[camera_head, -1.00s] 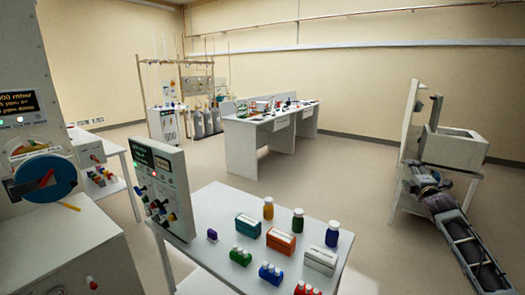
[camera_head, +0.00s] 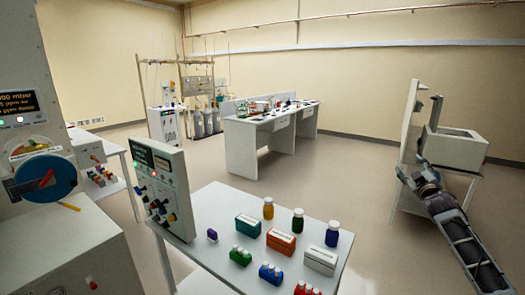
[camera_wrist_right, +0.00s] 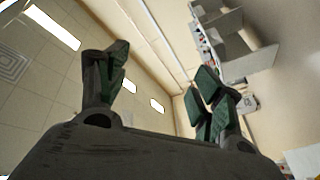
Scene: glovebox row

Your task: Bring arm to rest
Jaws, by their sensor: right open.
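My right arm (camera_head: 455,228) comes in from the lower right in the head view and reaches up beside a white stand at the right. My right gripper (camera_head: 411,174) is at its far end, small and dark against the stand; I cannot tell there whether it touches anything. In the right wrist view my right gripper (camera_wrist_right: 162,72) is open, its two dark fingers with green pads spread apart. Nothing is between them; the wall and ceiling show through the gap. My left gripper is not in view.
A white table (camera_head: 205,200) with several bottles, boxes and vial racks stands in front. A white stand (camera_head: 407,207) with a grey box-shaped device (camera_head: 453,148) is close to my right arm. A long bench (camera_head: 243,145) stands further back. Floor (camera_head: 350,185) between table and stand is clear.

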